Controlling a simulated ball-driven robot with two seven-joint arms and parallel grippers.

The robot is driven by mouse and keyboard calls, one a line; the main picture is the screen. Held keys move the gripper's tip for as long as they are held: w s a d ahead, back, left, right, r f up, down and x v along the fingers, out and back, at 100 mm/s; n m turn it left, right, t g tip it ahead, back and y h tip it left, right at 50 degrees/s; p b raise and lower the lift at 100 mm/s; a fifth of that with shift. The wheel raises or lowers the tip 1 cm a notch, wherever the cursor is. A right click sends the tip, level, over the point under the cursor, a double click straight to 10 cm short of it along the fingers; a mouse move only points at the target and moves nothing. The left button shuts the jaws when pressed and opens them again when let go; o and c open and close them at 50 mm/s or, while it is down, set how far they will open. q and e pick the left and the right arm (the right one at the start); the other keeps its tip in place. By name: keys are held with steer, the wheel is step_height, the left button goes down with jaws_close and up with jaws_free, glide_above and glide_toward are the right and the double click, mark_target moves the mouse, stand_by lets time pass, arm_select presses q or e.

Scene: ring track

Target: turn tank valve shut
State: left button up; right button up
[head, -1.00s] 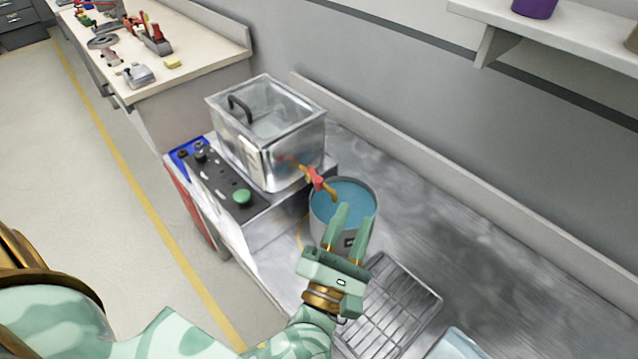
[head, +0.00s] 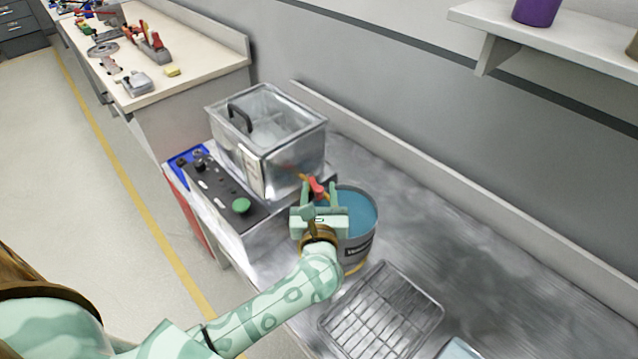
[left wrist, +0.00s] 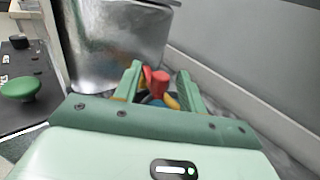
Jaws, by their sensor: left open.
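The metal tank (head: 268,140) with a lid and black handle stands on a raised unit. A red valve handle (head: 316,187) on a brass tap sticks out from its lower front. My left gripper (head: 320,192) is open with its fingers at the valve; in the left wrist view the red handle (left wrist: 159,82) shows between the two fingertips (left wrist: 158,80). I cannot tell whether the fingers touch it. A grey bucket (head: 361,245) with blue liquid stands below the tap, partly hidden by the gripper. My right gripper is not in view.
A control panel (head: 218,188) with a green button (head: 241,205) lies left of the tank. A wire rack (head: 383,310) lies on the metal bench in front. The wall ledge (head: 440,190) runs behind.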

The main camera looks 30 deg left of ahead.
mark_target(315, 183)
arm_select(q)
steer(key=shift+x, duration=1.35)
jaws_close()
